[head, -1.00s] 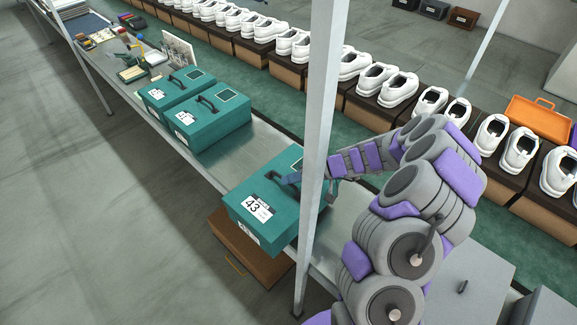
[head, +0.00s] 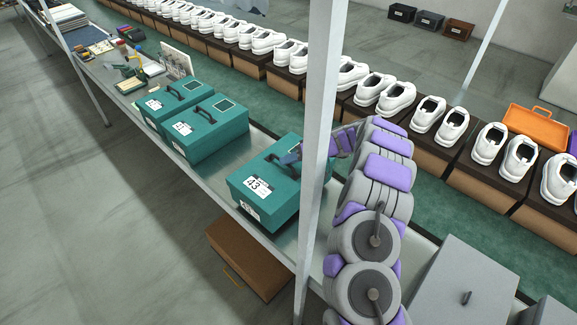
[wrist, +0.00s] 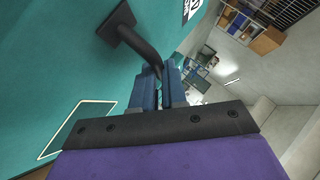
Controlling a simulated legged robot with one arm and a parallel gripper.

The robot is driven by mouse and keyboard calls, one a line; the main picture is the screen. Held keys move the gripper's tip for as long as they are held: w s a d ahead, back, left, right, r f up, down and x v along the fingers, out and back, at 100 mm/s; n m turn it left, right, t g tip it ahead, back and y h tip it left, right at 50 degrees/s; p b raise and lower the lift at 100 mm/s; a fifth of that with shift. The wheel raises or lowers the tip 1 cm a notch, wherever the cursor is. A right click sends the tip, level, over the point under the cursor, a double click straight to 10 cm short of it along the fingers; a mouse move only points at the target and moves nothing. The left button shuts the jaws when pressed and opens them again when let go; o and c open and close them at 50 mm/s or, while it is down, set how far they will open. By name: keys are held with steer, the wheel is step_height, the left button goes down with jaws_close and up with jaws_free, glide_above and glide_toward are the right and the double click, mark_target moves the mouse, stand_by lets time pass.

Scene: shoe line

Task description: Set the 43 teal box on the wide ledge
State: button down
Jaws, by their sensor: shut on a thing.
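In the wrist view, the blue fingers of my gripper (wrist: 160,88) close on the black handle (wrist: 138,43), with the teal lid (wrist: 55,70) filling the left side.
Two similar teal boxes (head: 210,135) stand to the left on the ledge. A white post (head: 318,130) rises close to the 43 box's right. A brown box (head: 245,262) is below the ledge. White shoes on boxes (head: 395,97) line the far side. A grey case (head: 460,285) is at lower right.

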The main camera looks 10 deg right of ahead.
steer(key=shift+w, duration=0.4)
step_height(320, 180, down, 4)
steer(key=shift+r+b, duration=0.25)
steer(key=shift+b, duration=0.25)
steer(key=c, duration=1.2)
jaws_free()
steer(key=shift+o, duration=0.2)
steer(key=shift+d+r, duration=0.1)
steer(key=p+v, duration=0.1)
steer(key=v, duration=1)
steer(key=shift+s+d+r+p, duration=0.1)
steer(key=shift+d+p, duration=0.05)
steer(key=shift+p, duration=0.25)
steer(key=shift+s+d+r, duration=0.1)
steer(key=shift+d, duration=0.1)
